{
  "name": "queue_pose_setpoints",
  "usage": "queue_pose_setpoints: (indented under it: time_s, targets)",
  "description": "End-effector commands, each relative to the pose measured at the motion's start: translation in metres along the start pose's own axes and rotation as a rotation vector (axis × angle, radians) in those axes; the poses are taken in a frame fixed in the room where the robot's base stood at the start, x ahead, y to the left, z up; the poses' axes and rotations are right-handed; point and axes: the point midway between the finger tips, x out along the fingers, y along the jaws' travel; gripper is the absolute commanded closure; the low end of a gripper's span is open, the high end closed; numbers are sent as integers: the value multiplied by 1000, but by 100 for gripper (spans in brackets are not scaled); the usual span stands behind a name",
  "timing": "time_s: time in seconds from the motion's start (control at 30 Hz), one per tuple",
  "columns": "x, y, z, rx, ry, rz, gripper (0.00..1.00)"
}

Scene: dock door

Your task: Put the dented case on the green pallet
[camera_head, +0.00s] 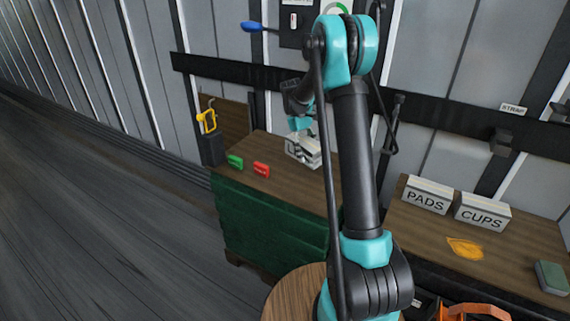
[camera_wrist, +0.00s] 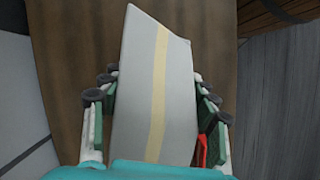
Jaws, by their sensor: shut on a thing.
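The case (camera_wrist: 150,85) is a pale grey box with a tan strip along it, and its far right corner looks slanted or bent. My gripper (camera_wrist: 157,105) has its fingers on both sides of the case, shut on it. In the head view my gripper (camera_head: 303,150) is low over the wooden top, at its back right; the arm partly hides that spot. I cannot tell whether the case touches the wood. No clear green pallet shows; a dark green body (camera_head: 265,225) stands under the wooden top.
A green block (camera_head: 235,162) and a red block (camera_head: 261,169) lie on the wooden top (camera_head: 290,192), left of my gripper. A yellow-handled item (camera_head: 208,122) stands at its left end. PADS (camera_head: 427,195) and CUPS (camera_head: 482,212) boxes stand on the right bench. Floor at left is clear.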

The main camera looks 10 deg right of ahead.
Motion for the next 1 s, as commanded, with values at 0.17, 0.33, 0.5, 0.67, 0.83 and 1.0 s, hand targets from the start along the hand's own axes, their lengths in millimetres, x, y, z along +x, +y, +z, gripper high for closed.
queue_pose_setpoints:
  time_s: [0.17,0.33,0.5,0.67,0.83,1.0]
  targets:
    - [-23,-5,7,-322,0,135,100]
    - [-43,-7,13,-637,0,267,100]
    - [-63,-10,20,-948,1,396,100]
    - [-81,-14,27,-1228,1,512,100]
    - [-97,-17,33,-1476,1,614,100]
    - [-108,-20,36,-1633,1,678,100]
